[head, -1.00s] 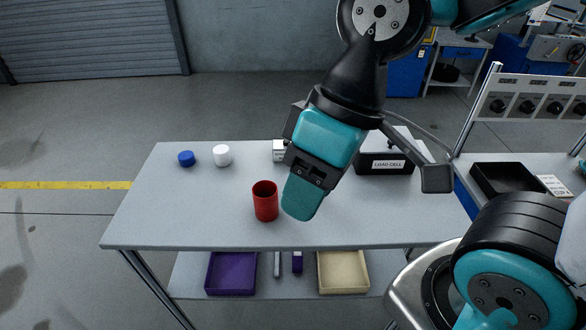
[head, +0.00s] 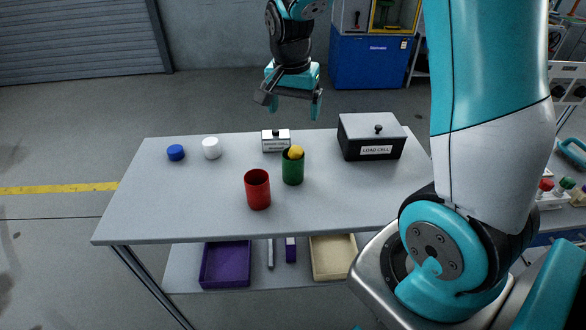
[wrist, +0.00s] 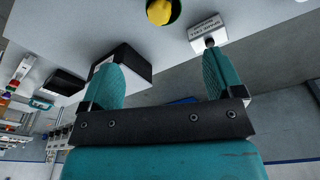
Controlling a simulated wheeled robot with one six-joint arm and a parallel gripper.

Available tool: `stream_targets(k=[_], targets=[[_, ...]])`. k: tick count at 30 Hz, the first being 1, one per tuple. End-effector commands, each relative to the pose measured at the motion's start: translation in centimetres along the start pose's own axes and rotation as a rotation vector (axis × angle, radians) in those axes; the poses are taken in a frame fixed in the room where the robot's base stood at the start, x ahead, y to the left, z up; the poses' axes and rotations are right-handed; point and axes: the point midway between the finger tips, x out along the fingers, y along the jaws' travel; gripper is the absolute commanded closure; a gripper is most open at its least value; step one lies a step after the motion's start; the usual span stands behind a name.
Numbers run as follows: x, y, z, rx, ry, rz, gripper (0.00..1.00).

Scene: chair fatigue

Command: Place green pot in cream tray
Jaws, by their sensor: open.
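The green pot (head: 292,172) stands upright on the table top, right of the red pot, with a round yellow thing (head: 295,153) at its mouth. In the wrist view the pot's dark rim (wrist: 176,12) shows around the yellow thing at the top edge. The cream tray (head: 332,258) is on the lower shelf under the table, apart from the pot; it looks empty. My gripper (head: 290,110) is open and empty, raised above the far side of the table, behind the green pot. Its two teal fingers (wrist: 163,80) are wide apart in the wrist view.
A red pot (head: 257,190) stands close to the green pot. A small white labelled box (head: 276,146) is behind it, and a black LOAD CELL box (head: 372,142) is to the right. Blue (head: 176,152) and white (head: 211,148) round pieces are at left. A purple tray (head: 226,265) is on the shelf.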

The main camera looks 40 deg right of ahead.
Motion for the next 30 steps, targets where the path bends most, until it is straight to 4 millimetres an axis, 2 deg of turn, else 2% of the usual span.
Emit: stream_targets(k=[3, 9, 13, 19, 27, 30], targets=[[2.9, 0.1, 0.2, -0.003, -0.005, 0.005, 0.13], [7.2, 0.0, 0.2, -0.005, -0.005, 0.003, 0.13], [8.9, -0.1, 0.2, -0.007, -0.004, 0.001, 0.13], [10.2, -0.2, 0.3, -0.008, -0.004, 0.000, 0.13], [14.1, -0.6, 0.4, -0.007, -0.005, 0.001, 0.13], [14.7, -0.6, 0.4, -0.008, -0.003, -0.001, 0.13]])
